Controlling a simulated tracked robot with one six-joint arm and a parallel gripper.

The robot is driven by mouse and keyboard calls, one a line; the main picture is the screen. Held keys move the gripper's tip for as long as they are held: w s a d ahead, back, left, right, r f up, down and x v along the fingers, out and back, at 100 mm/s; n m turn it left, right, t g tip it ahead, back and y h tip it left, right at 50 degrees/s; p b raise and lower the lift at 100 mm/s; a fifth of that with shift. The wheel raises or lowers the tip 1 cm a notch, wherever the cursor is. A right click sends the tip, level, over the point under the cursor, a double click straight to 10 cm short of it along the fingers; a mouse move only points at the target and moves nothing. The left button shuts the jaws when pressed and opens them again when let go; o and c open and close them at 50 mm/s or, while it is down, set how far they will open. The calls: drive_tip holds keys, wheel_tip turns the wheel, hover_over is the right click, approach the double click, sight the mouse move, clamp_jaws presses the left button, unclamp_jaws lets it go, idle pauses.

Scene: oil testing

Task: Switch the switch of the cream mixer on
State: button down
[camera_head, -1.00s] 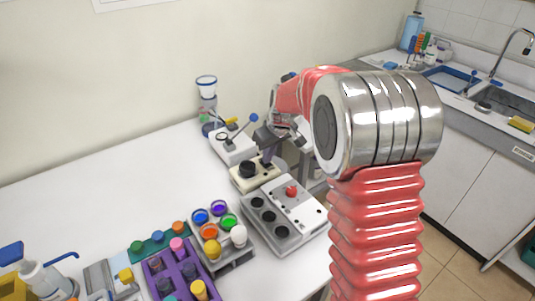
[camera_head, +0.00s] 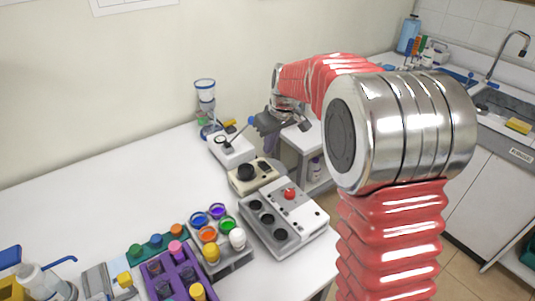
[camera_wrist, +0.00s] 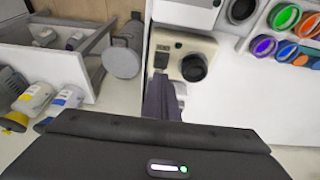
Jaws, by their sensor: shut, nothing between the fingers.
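The cream mixer (camera_head: 240,183) stands on the white table, between a white device and a grey box. It has a round black top (camera_head: 246,172) and a small dark switch (camera_head: 264,165) at its right end. The mixer also shows in the wrist view (camera_wrist: 181,40), with the switch (camera_wrist: 161,59) left of the round black top. My gripper (camera_head: 270,150) is shut and empty, above and behind the mixer's switch end. In the wrist view its fingers (camera_wrist: 161,82) point toward the switch end, seemingly apart from it. The switch position is too small to tell.
A grey box with a red knob (camera_head: 289,194) stands in front of the mixer. A white device (camera_head: 231,150) with a lever stands behind it. Colourful jars (camera_head: 209,235) sit at the front.

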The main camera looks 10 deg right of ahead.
drive_tip(key=a+v, duration=0.1)
drive_tip(key=v, duration=0.6)
drive_tip(key=shift+d, duration=0.45)
drive_tip(key=shift+s+r, duration=0.1)
drive_tip(key=shift+s, duration=0.05)
drive_tip(key=s+r+m+t, duration=0.15)
drive_tip(key=s+r, duration=0.25)
drive_tip(key=s, duration=1.3)
drive_tip(key=s+f+m+h, duration=0.1)
drive_tip(key=s+f+m, duration=0.2)
drive_tip(key=s, duration=1.2)
drive_tip(key=shift+s+a+f+t+h, duration=0.3)
drive_tip(key=shift+f+t, duration=0.05)
drive_tip(key=shift+f, duration=0.3)
drive_tip(key=shift+s, duration=0.15)
